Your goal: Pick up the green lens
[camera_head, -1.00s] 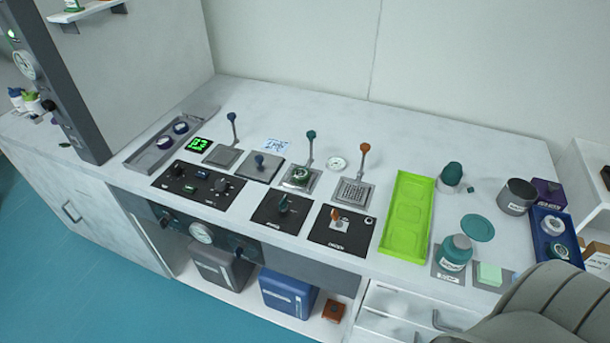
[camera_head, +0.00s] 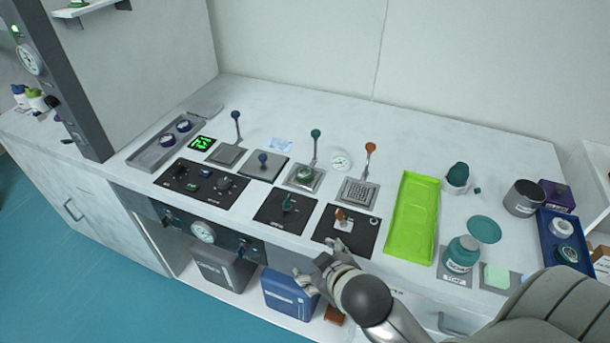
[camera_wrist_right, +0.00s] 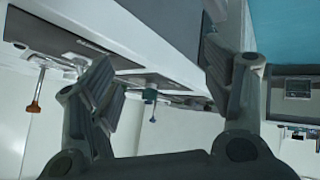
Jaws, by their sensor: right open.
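My right gripper (camera_head: 318,264) is in front of the bench edge, below the black panels, apart from the green piece. In the right wrist view my right gripper (camera_wrist_right: 165,95) has its fingers spread with nothing between them. The green piece cannot be made out clearly there. My left gripper is not in view.
Levers with blue (camera_head: 235,115) and orange (camera_head: 370,147) knobs stand up around the plate. A grey tray (camera_head: 150,157) holds round pieces at the left. A lime green tray (camera_head: 412,225), a teal bottle (camera_head: 461,256) and a blue tray (camera_head: 548,240) are at the right.

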